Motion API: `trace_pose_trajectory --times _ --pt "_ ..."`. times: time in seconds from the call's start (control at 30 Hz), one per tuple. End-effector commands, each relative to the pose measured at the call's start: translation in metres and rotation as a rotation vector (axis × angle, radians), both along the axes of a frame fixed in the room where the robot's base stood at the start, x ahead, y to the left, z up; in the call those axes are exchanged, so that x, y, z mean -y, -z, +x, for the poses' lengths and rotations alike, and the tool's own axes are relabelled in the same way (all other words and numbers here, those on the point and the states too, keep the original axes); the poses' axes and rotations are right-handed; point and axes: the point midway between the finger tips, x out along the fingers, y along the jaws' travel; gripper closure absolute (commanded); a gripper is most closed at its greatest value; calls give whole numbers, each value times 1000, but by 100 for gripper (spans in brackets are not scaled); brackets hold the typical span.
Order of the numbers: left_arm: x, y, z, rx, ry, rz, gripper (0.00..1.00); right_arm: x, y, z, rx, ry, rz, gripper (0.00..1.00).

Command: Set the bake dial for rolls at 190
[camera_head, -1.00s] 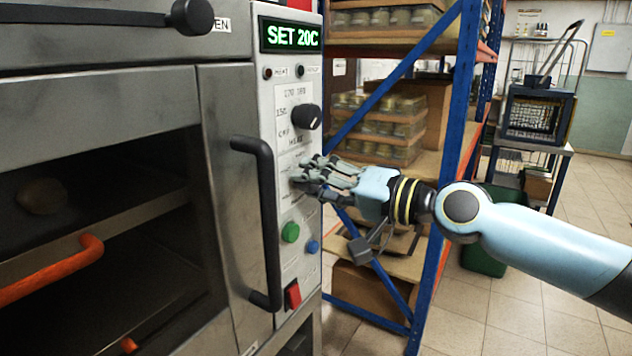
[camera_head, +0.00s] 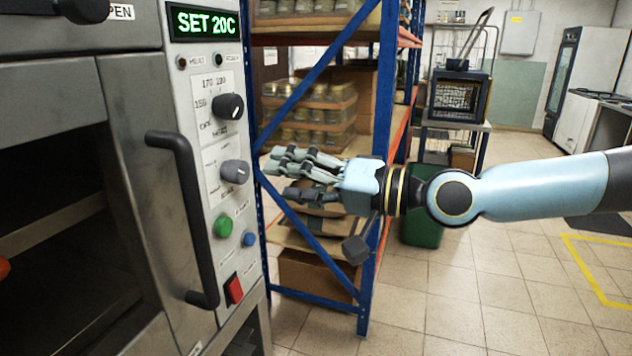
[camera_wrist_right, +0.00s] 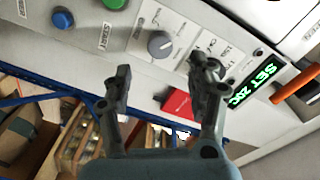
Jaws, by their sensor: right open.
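The oven control panel (camera_head: 205,140) is on the left in the head view. Its upper black dial (camera_head: 228,106) has a printed scale around it, with 150, 170 and what looks like 190. The dial's pale mark is on its lower right side. The display (camera_head: 204,23) reads SET 20C. A grey knob (camera_head: 235,171) sits below the dial; it also shows in the right wrist view (camera_wrist_right: 161,44). My right gripper (camera_head: 284,174) is open and empty, right of the panel and apart from it. In the wrist view its fingers (camera_wrist_right: 160,72) partly cover the panel. My left gripper is out of view.
A black oven handle (camera_head: 188,215) stands out left of the knobs. Below them are a green button (camera_head: 224,227), a blue button (camera_head: 249,239) and a red switch (camera_head: 234,289). A blue-framed shelf (camera_head: 362,270) with jars stands behind my gripper. Open floor lies to the right.

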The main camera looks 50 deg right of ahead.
Motion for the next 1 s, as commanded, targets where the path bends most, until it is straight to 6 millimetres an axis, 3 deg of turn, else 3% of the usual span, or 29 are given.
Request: trace_pose_trajectory --times 0.13,0.4,1.0 --pt "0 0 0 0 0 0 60 5 1 -18 -8 -7 -5 41" --pt "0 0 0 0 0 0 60 13 0 -33 -5 -3 -7 41" --pt "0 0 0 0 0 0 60 15 -1 -38 0 2 1 41"
